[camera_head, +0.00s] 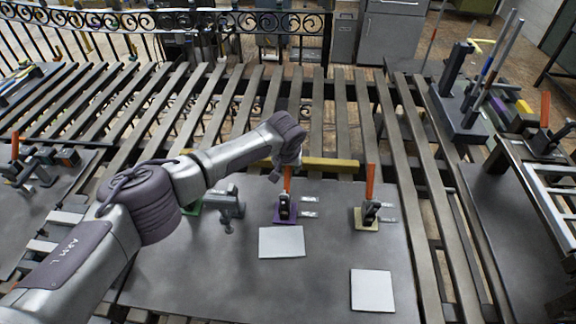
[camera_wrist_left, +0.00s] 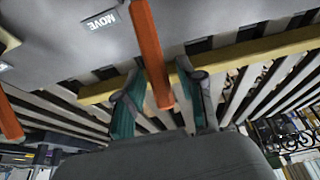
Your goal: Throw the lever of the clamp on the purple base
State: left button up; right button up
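The clamp on the purple base (camera_head: 284,214) stands on the grey panel, its orange lever (camera_head: 287,180) pointing up. My left gripper (camera_head: 289,158) is at the upper end of that lever in the head view, its fingers mostly hidden by my wrist. In the left wrist view, my left gripper (camera_wrist_left: 161,78) is open with one finger on each side of an orange lever (camera_wrist_left: 152,55). Gaps show between lever and fingers. My right gripper is out of view.
A clamp on a yellowish base (camera_head: 367,222) with an upright orange lever stands to the right. A grey clamp (camera_head: 229,205) on a green base stands to the left. White plates (camera_head: 282,242) lie in front. A yellow bar (camera_head: 330,164) runs behind.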

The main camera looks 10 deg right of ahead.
pick_arm(q)
grip_shut()
